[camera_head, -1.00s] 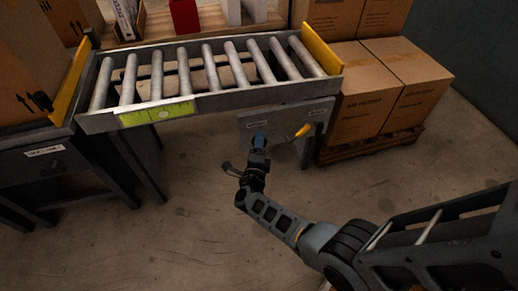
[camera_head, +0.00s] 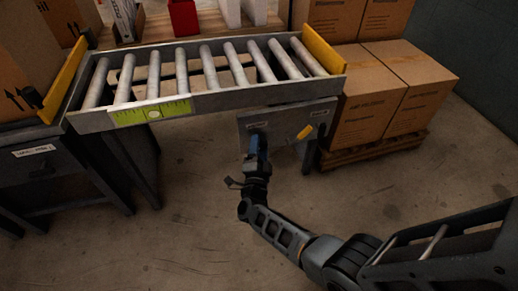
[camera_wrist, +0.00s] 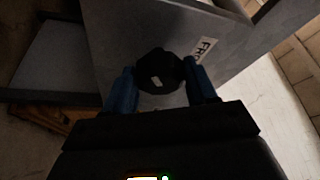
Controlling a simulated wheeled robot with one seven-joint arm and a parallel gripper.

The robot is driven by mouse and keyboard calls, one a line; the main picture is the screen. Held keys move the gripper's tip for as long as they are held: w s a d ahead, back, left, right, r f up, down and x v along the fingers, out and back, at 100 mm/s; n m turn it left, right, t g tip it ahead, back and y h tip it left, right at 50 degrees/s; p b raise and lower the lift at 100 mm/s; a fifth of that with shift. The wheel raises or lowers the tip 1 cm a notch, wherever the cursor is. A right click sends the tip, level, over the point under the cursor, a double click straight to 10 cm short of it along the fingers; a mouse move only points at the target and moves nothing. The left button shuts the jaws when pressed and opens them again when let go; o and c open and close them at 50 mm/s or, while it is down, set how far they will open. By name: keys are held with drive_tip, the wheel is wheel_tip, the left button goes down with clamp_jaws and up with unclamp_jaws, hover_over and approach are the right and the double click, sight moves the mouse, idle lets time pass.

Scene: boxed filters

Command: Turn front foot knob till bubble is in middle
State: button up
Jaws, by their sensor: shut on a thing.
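The front foot knob (camera_wrist: 162,72) is black with a pale mark, on a grey panel (camera_wrist: 215,45) with a label beginning "FR". My gripper (camera_wrist: 162,88) has its blue fingers on either side of the knob, shut on it. In the head view my gripper (camera_head: 256,142) is at the left part of the panel below the conveyor, and hides the knob there. The green level (camera_head: 152,112) is on the conveyor's front rail. Its pale round bubble (camera_head: 155,114) appears close to the level's middle; its exact offset is too small to tell.
A yellow handle (camera_head: 305,131) is on the same panel, right of my gripper. The roller conveyor (camera_head: 200,105) is above. Stacked cartons (camera_head: 368,105) stand on a pallet at right. The floor (camera_head: 190,225) in front is clear.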

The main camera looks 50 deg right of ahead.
idle(0.3)
drive_tip(key=o, duration=1.1)
drive_tip(key=shift+c, duration=0.2)
drive_tip(key=p+v, duration=0.1)
drive_tip(key=v, duration=0.7)
drive_tip(key=shift+p, duration=0.4)
